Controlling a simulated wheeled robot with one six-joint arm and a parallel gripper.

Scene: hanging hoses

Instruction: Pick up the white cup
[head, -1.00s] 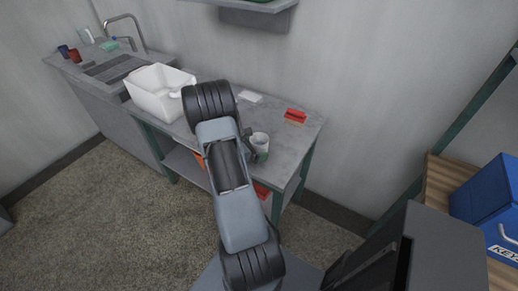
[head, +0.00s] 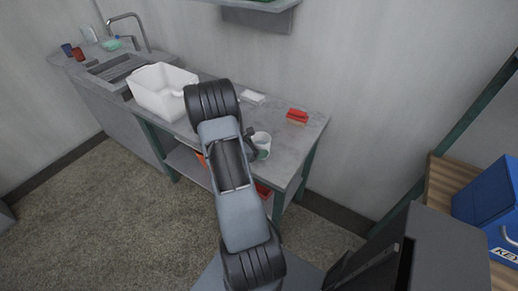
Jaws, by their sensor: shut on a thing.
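The white cup (head: 262,142) is at the front part of the grey table, just right of my arm in the head view. It looks upright, with a greenish patch low on its side. My gripper (head: 252,146) is at the cup's left side, shut on it. Most of the gripper is hidden behind my arm. I cannot tell whether the cup's base touches the table.
A white tub (head: 160,92) stands on the table left of my arm. A red and orange sponge-like block (head: 297,117) and a white flat item (head: 252,98) lie toward the back. A blue box (head: 490,205) sits on a wooden shelf at right.

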